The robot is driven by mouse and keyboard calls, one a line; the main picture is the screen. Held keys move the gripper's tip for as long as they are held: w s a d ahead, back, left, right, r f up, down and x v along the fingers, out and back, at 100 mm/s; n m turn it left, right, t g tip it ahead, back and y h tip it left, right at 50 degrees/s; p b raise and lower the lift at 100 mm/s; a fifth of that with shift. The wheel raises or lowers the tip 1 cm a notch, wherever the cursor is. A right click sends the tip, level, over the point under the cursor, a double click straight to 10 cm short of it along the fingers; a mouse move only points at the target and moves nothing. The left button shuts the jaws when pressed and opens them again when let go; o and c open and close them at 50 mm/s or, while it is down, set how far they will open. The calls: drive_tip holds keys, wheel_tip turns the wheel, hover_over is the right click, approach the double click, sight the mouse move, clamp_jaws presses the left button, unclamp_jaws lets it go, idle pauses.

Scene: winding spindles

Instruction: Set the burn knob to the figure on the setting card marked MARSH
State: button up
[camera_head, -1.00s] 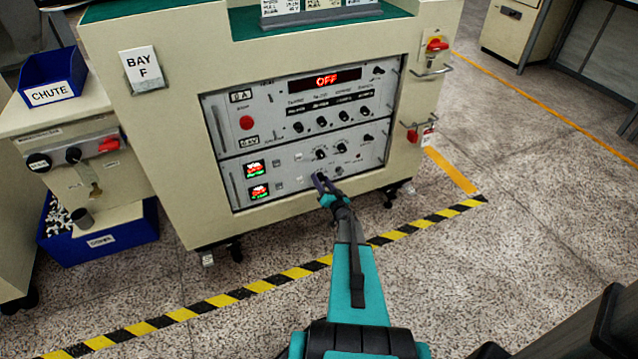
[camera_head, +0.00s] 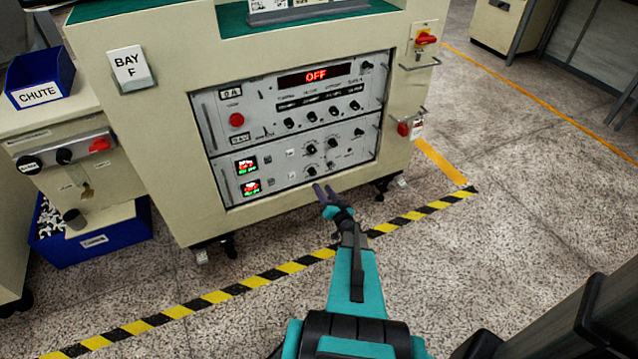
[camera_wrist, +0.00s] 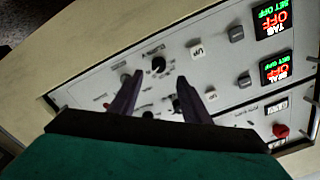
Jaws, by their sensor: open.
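A grey instrument panel (camera_head: 292,140) is set in the front of a cream cabinet, its upper display reading OFF. It carries several small black knobs, including a row on the upper unit (camera_head: 311,116) and a group on the lower unit (camera_head: 311,149). Their labels are too small to read, so I cannot tell which is the burn knob. My gripper (camera_head: 325,190) is open and empty, below the panel's lower edge in the head view. In the wrist view, my gripper (camera_wrist: 158,84) has a black knob (camera_wrist: 158,64) showing beyond and between its fingertips, not touched. Cards (camera_head: 300,12) on the cabinet top are cut off; no MARSH is readable.
A BAY F sign (camera_head: 131,67) is on the cabinet front. A blue CHUTE bin (camera_head: 40,80) and a lower blue bin (camera_head: 95,247) stand left. Red switches (camera_head: 425,39) and handles project at the right. Floor before the cabinet is clear, with striped tape (camera_head: 250,282).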

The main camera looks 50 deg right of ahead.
drive_tip(key=shift+v, duration=2.25)
drive_tip(key=shift+a, duration=0.1)
drive_tip(key=w+a+f+n+g, duration=0.1)
drive_tip(key=w+a+f+g, duration=0.45)
drive_tip(key=a+f, duration=0.4)
drive_tip(key=s+a+f+n+g+y, duration=0.2)
drive_tip(key=s+a+g, duration=0.1)
drive_tip(key=a, duration=0.5)
drive_tip(key=s+a+f+n+g+y, duration=0.1)
drive_tip(key=s+a+f+g, duration=0.15)
drive_tip(key=a, duration=0.55)
drive_tip(key=s+a+r+n+g+y, duration=0.1)
drive_tip(key=s+a+g, duration=0.4)
drive_tip(key=s+a, duration=0.6)
drive_tip(key=s+a+r+n+g+y, duration=0.2)
drive_tip(key=s+a+n+g, duration=0.3)
drive_tip(key=s+a, duration=0.5)
drive_tip(key=a+n, duration=0.1)
drive_tip(key=a, duration=0.4)
drive_tip(key=shift+s+r+y, duration=0.2)
drive_tip(key=shift+s+y, duration=0.2)
